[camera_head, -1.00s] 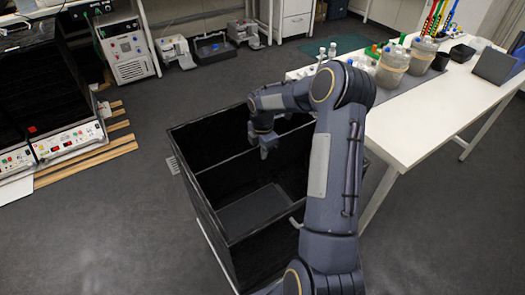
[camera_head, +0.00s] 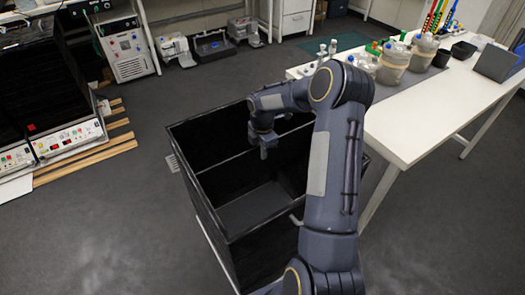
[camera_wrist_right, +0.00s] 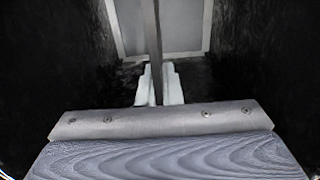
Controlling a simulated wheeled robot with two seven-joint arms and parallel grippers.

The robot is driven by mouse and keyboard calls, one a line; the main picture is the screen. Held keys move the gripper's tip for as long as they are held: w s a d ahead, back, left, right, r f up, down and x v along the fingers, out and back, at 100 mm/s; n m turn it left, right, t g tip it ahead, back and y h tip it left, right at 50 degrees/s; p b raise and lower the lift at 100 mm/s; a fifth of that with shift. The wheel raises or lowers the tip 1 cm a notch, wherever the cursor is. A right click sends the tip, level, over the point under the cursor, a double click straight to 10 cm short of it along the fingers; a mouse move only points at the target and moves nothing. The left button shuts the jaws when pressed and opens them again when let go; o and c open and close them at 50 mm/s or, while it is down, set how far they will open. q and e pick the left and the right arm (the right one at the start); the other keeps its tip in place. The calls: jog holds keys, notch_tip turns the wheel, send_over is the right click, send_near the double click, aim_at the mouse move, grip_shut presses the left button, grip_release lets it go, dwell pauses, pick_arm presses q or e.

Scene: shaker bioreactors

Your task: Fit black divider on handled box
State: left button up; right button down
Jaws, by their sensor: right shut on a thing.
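The handled box (camera_head: 262,258) is a large open black box in the middle of the head view, with a pale handle (camera_head: 173,163) on its left side. My right gripper (camera_head: 265,150) reaches down into the box opening. In the right wrist view its pale fingers (camera_wrist_right: 155,88) are shut on the thin upper edge of the black divider (camera_wrist_right: 153,42), which runs upright in the picture. Dark box walls stand on both sides of it. My left gripper is out of view.
A white table (camera_head: 410,135) with bottles, jars and a dark panel (camera_head: 497,62) stands close to the right of the box. Black equipment (camera_head: 42,85) and wooden planks (camera_head: 85,163) are at the left. The grey floor between the planks and the box is clear.

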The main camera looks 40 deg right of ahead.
aim_at(263, 163)
jog(key=shift+f, duration=0.2)
jog(key=shift+f+b, duration=0.4)
jog(key=shift+f, duration=0.35)
jog(key=shift+f+b, duration=0.45)
jog(key=shift+b, duration=0.1)
jog(key=shift+f, duration=0.25)
jog(key=shift+f+b, duration=0.5)
jog(key=shift+f, duration=0.05)
jog(key=shift+f, duration=0.15)
dwell(0.5)
jog(key=shift+f+b, duration=0.45)
jog(key=shift+f, duration=0.05)
jog(key=shift+f, duration=0.25)
